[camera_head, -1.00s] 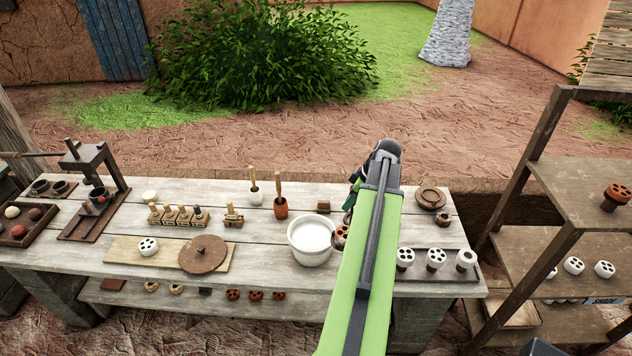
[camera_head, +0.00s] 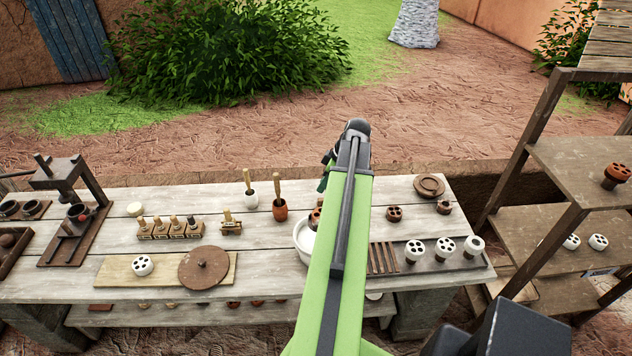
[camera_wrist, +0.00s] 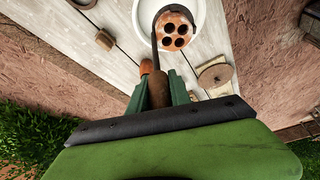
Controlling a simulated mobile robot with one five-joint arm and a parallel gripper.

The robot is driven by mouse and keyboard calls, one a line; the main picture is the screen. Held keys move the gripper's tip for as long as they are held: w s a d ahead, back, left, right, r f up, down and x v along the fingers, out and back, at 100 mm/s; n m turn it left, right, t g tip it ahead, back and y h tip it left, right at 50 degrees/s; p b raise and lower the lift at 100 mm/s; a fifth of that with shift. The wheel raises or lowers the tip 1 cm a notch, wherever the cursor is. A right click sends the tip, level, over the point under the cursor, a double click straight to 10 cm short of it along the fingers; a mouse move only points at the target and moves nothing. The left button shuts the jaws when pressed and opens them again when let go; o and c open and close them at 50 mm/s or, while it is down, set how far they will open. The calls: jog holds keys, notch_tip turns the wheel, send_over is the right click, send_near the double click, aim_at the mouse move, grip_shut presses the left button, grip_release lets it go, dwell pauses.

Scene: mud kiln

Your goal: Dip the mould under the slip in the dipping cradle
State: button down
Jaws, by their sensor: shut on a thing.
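My gripper (camera_wrist: 160,92) is shut on a brown wooden handle (camera_wrist: 158,86) in the wrist view. A thin dark rod (camera_wrist: 154,45) runs from it towards a terracotta mould (camera_wrist: 174,31) with several round holes. This looks like the dipping cradle carrying the mould, but the join is hard to see. The mould overlaps the white bowl (camera_wrist: 217,20) of pale slip (camera_wrist: 203,14), with its holed face showing. Its height above the slip cannot be told.
Right of my arm stand a slatted tray (camera_head: 383,258), several white holed pieces (camera_head: 414,250) and a brown holed piece (camera_head: 395,213). Left are a round lid (camera_head: 204,267), stamps (camera_head: 178,228) and two pots with handles (camera_head: 280,210). A shelf rack (camera_head: 585,190) stands right.

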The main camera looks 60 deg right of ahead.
jog(key=b+x, duration=0.2)
jog(key=s+b+x, duration=0.1)
jog(key=b+x, duration=0.1)
jog(key=shift+w+f+b, duration=0.1)
jog(key=shift+f+b, duration=0.2)
jog(key=shift+f, duration=0.2)
dwell(1.0)
jog(key=shift+f+b, duration=4.85)
jog(key=shift+r, duration=0.15)
